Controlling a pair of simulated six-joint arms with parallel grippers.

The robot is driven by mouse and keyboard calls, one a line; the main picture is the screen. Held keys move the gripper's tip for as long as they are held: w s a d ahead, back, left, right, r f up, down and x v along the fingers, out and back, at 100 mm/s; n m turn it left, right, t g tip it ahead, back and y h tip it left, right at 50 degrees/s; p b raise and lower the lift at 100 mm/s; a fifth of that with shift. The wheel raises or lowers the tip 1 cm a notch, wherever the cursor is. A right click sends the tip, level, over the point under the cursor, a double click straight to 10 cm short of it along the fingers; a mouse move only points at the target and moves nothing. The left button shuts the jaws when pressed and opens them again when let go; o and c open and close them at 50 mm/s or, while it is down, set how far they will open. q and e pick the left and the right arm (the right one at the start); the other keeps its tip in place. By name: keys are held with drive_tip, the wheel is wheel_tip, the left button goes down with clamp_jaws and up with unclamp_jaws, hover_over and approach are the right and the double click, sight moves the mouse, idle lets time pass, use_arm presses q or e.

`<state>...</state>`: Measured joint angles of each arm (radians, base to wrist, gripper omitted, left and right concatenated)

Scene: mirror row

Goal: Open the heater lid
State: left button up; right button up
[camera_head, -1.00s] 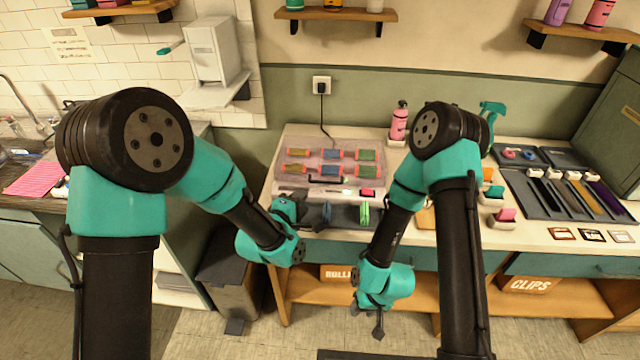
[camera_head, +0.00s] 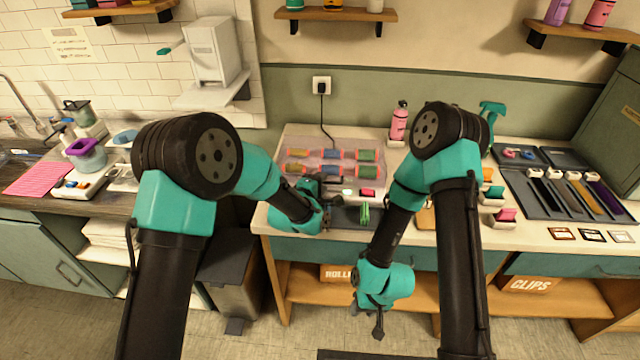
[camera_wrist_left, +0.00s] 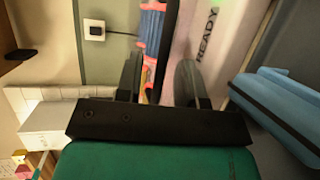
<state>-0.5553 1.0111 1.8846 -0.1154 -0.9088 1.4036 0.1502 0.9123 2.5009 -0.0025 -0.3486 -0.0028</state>
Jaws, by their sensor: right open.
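The heater (camera_head: 349,193) is a white box on the counter with a "READY" label, which shows in the left wrist view (camera_wrist_left: 208,42). Its see-through lid (camera_head: 345,150) is down over several coloured rollers (camera_head: 366,156). My left gripper (camera_head: 326,184) is at the heater's front edge, by the lid. In the left wrist view its fingers (camera_wrist_left: 160,80) are apart, with a dark bar, seemingly the lid handle (camera_wrist_left: 168,45), between them. I cannot tell whether they touch it. My right gripper (camera_head: 378,322) is open and empty, low in front of the counter.
A green clip (camera_head: 364,213) stands in front of the heater, and a blue one shows in the left wrist view (camera_wrist_left: 285,100). A pink bottle (camera_head: 398,121) stands behind to the right. A dark tray with swatches (camera_head: 570,190) lies at the right.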

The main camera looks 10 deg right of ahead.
use_arm(q)
clamp_jaws()
drive_tip(key=shift+r, duration=0.2)
idle(0.5)
